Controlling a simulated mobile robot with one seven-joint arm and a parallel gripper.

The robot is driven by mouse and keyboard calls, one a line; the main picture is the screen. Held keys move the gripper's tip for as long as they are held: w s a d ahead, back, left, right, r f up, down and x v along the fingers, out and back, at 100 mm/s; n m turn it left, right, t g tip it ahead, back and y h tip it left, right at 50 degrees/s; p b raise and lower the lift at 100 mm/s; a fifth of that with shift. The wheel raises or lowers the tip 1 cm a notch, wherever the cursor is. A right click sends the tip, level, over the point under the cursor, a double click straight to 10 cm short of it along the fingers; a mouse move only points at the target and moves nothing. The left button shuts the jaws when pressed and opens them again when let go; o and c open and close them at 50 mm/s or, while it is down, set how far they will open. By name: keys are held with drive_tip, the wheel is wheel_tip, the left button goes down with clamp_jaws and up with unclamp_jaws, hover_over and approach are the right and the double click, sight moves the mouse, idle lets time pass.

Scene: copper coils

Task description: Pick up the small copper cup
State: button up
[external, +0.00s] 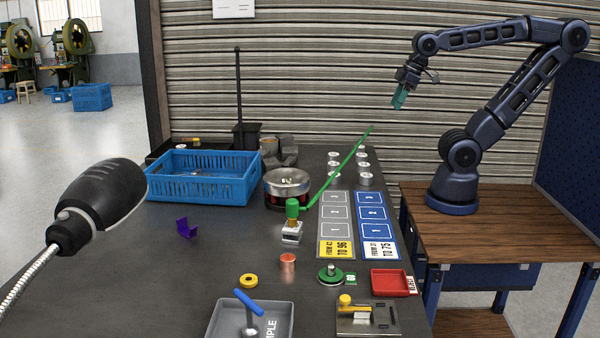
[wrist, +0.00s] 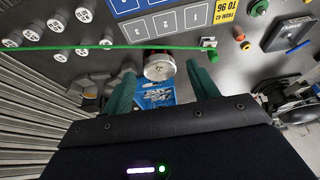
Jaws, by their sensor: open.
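The small copper cup (external: 288,262) stands upright on the dark table, front of centre in the external view. It shows as a tiny orange spot in the wrist view (wrist: 239,37), right of the fingers. My gripper (external: 399,97) is high up at the upper right, far from the cup and well above the table. Its two teal fingers are apart with nothing held between them; they also show in the wrist view (wrist: 160,69).
A yellow ring (external: 248,281), a grey tray (external: 222,322) with a blue-handled tool, a green disc (external: 331,275) and a red tray (external: 390,283) lie around the cup. Behind it are a green-topped stand (external: 292,230) with a long green rod, a round metal drum (external: 287,182) and a blue crate (external: 200,180).

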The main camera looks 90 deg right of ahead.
drive_tip(key=shift+o, duration=0.5)
drive_tip(key=w+a+n+g, duration=0.1)
drive_tip(key=w+a+n, duration=0.4)
drive_tip(key=w, duration=0.8)
drive_tip(key=n+g, duration=0.4)
drive_tip(key=n, duration=0.7)
hover_over(288, 258)
drive_tip(key=a, duration=0.2)
wheel_tip(288, 258, down, 29)
drive_tip(key=shift+s+f, duration=0.1)
drive_tip(key=shift+f, duration=4.95)
